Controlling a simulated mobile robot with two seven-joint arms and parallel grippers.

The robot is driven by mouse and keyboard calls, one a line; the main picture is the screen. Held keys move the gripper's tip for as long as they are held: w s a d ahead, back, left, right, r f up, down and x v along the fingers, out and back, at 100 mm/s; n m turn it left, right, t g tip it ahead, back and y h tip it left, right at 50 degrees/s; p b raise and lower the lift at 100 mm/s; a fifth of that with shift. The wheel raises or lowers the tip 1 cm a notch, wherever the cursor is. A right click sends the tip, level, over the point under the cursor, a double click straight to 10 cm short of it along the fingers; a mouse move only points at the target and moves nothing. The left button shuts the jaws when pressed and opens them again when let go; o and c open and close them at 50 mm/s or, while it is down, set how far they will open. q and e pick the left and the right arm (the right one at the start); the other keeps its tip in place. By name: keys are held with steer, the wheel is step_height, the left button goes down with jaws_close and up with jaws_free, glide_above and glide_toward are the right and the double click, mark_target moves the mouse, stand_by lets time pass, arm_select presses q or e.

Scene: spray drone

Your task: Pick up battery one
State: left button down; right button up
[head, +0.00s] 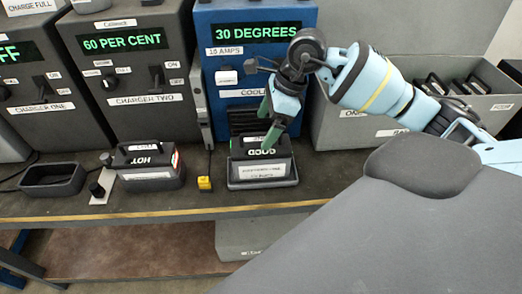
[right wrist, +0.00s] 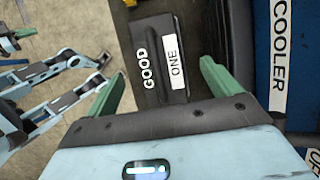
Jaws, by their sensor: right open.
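Battery one (head: 262,169) is a dark block with a handle on top and a "GOOD" label. It sits upright in a shallow black tray (head: 288,183) in front of the blue cooler (head: 224,108). In the right wrist view the battery (right wrist: 154,60) shows "GOOD" and "ONE" labels. My right gripper (head: 268,126) is open above the battery. In the wrist view its green fingers (right wrist: 162,74) stand apart with the battery between them in the picture; contact cannot be told.
A battery marked "HOT" (head: 148,174) stands left, beside an empty black tray (head: 52,180). A yellow plug (head: 204,184) lies between the batteries. Chargers (head: 135,75) line the back. A grey bin (head: 350,128) with dark batteries stands right.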

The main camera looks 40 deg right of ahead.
mark_target(258, 135)
steer(key=shift+p+x, duration=0.3)
steer(key=shift+x, duration=2.3)
steer(key=shift+s+a+r, duration=0.1)
steer(key=shift+s, duration=0.05)
jaws_close()
steer(key=shift+r, duration=0.2)
